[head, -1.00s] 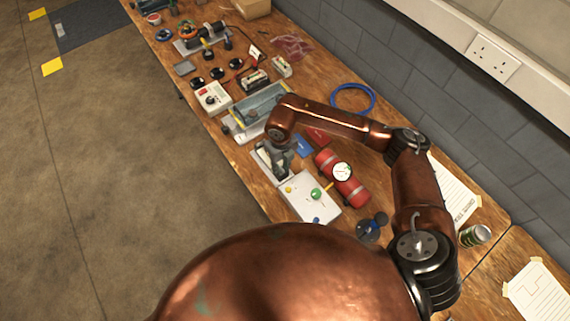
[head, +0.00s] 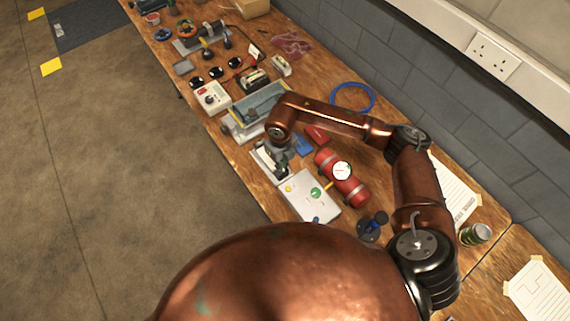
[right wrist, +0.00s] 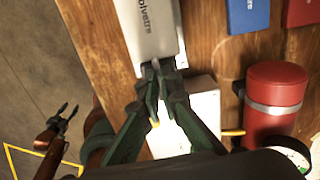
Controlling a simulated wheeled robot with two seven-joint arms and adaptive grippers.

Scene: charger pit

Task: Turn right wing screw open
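No wing screw is clear enough to make out in either view. My right gripper (head: 277,158) reaches down over a pale grey, lettered block (head: 262,154) at the near edge of the bench. In the right wrist view the dark green fingers of my right gripper (right wrist: 163,68) converge at the near end of that lettered block (right wrist: 150,28). Their tips look closed together, and nothing is clearly seen between them. A white panel (right wrist: 198,112) lies beneath the fingers. My left gripper (right wrist: 68,112) shows at the left of the right wrist view, its fingers apart and empty.
Blue (head: 304,145) and red (head: 317,135) blocks lie beyond the gripper. An open grey tray (head: 262,103), a white control box (head: 212,97) and a blue hose ring (head: 352,97) are further along.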

